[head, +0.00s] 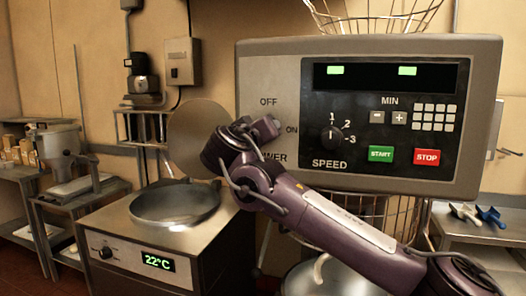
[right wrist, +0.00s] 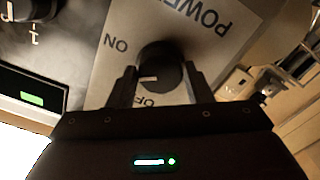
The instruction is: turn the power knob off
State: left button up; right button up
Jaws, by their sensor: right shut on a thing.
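The black round power knob (right wrist: 166,72) sits on a pale panel plate between the fingers of my right gripper (right wrist: 158,84), which is shut on it. A small pale mark shows on the knob; which label it points to I cannot tell. In the right wrist view "ON" is at the knob's upper left, "POWER" above right, and "OFF" below, partly hidden. In the head view my right gripper (head: 262,130) covers the knob on the left of the control panel (head: 370,50), beside "OFF" and "ON". My left gripper is not in view.
The speed knob (head: 332,138), the green START button (head: 381,154) and the red STOP button (head: 426,157) are on the panel right of my gripper. A round metal pan unit (head: 175,205) reading 22°C stands left. A wire basket (head: 385,215) hangs behind my arm.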

jog(key=shift+r+n+b, duration=0.15)
jog(key=shift+n+b, duration=1.7)
jog(key=shift+n, duration=3.85)
jog(key=o, duration=1)
